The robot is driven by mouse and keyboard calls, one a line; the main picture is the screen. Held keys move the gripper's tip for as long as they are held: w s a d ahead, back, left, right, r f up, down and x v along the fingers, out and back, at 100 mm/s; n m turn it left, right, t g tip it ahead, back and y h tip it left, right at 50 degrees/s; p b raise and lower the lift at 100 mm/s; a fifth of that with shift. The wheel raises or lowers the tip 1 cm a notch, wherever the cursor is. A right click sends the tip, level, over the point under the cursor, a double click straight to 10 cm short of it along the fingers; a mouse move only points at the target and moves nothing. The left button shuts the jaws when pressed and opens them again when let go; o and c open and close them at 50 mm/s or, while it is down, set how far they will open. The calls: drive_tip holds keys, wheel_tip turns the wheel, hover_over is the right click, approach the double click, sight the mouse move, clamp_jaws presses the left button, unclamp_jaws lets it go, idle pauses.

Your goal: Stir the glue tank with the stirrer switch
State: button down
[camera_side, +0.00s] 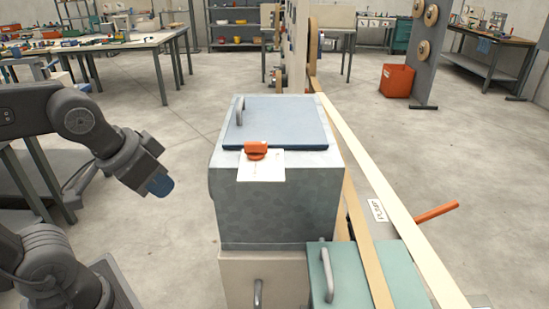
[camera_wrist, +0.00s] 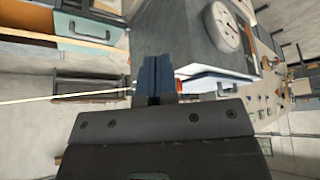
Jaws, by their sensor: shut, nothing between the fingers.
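The glue tank (camera_side: 275,210) is a grey box with a closed blue lid (camera_side: 285,122) on top. The orange stirrer switch (camera_side: 256,150) sits on a white plate (camera_side: 262,168) at the front edge of the tank's top. My gripper (camera_side: 159,186) is to the left of the tank, apart from it, with its blue fingers pointing down and to the right. In the wrist view the fingers (camera_wrist: 155,75) are together and empty. A grey box face there, likely the tank, lies beyond them. A small orange part beside the fingers is partly hidden, and I cannot tell whether it is the switch.
A teal cover (camera_side: 400,270) with a metal handle stands right of the tank's base. Long tan strips run past the tank's right side, beside an orange lever (camera_side: 436,212). A round white dial (camera_wrist: 225,28) shows in the wrist view. Open space separates my gripper from the tank.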

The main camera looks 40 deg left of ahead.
wheel_tip(320, 180, up, 6)
drive_tip(key=w+a+r+n+g, duration=0.2)
drive_tip(key=w+a+r+n, duration=0.15)
drive_tip(key=w+a, duration=0.7)
drive_tip(key=w+a+f+n+h, duration=0.25)
drive_tip(key=w+a, duration=0.25)
drive_tip(key=a, duration=0.6)
drive_tip(key=w+a+f+n+h, duration=0.1)
drive_tip(key=w+a+f+n, duration=0.2)
drive_tip(key=a, duration=0.8)
wheel_tip(320, 180, down, 36)
drive_tip(key=w, duration=0.1)
drive_tip(key=shift+w+d+r, duration=0.15)
drive_tip(key=shift+w+d, duration=0.05)
drive_tip(key=shift+d, duration=0.2)
drive_tip(key=w+d+f, duration=0.5)
drive_tip(key=f, duration=0.3)
drive_tip(key=shift+w+d+f, duration=0.25)
drive_tip(key=shift+w+d, duration=0.1)
drive_tip(key=shift+w, duration=0.05)
